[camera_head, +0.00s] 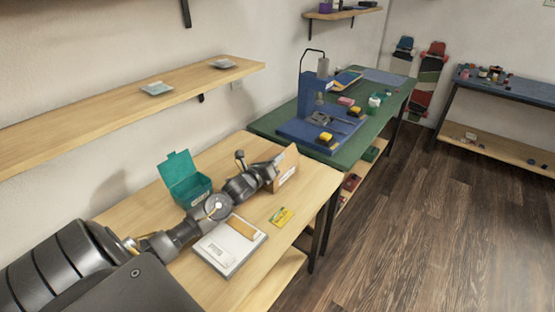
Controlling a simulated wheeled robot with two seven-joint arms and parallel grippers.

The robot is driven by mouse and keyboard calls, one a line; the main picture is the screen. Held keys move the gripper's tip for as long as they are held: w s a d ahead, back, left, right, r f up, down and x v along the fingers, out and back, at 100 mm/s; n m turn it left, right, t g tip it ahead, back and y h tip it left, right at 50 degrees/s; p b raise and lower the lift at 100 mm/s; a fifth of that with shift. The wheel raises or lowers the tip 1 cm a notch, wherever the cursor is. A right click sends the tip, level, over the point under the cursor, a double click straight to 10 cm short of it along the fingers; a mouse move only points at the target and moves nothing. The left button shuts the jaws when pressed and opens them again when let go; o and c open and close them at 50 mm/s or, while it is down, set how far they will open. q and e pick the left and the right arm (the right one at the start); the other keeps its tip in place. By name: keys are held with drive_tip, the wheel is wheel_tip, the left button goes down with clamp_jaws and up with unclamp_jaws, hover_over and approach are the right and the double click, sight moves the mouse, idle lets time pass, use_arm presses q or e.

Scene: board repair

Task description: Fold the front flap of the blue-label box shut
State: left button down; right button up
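A tan cardboard box (289,163) stands at the far right end of the near wooden table. A small pale label shows on its side; its colour is too small to tell, and I see no clearly blue label. My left arm reaches across the table from the left. My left gripper (276,167) is at the box's left side, close to it or touching it; I cannot tell which. Its fingers are too small and partly hidden to show whether they are open. The box's flaps cannot be made out clearly. My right gripper is not in view.
A teal box (190,190) with a raised lid stands behind my arm. A flat white box (225,252) with a tan piece on it lies in front, beside a yellow-green packet (281,217). A green workbench (268,124) with a blue press (311,95) adjoins behind. A wall shelf (110,107) hangs above.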

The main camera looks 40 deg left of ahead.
use_arm(q)
drive_tip(key=n, duration=0.1)
drive_tip(key=a+f+n, duration=0.1)
drive_tip(key=n, duration=0.1)
drive_tip(key=shift+a+n, duration=0.15)
drive_tip(key=shift+n, duration=0.15)
drive_tip(key=shift+a+f+n, duration=0.15)
drive_tip(key=shift+f+n, duration=0.05)
drive_tip(key=shift+n, duration=0.4)
drive_tip(key=shift+a+f+n, duration=0.15)
drive_tip(key=shift+f+n, duration=0.05)
drive_tip(key=shift+n, duration=0.4)
drive_tip(key=c, duration=1.6)
unclamp_jaws()
drive_tip(key=shift+c, duration=0.2)
drive_tip(key=shift+s+f, duration=0.1)
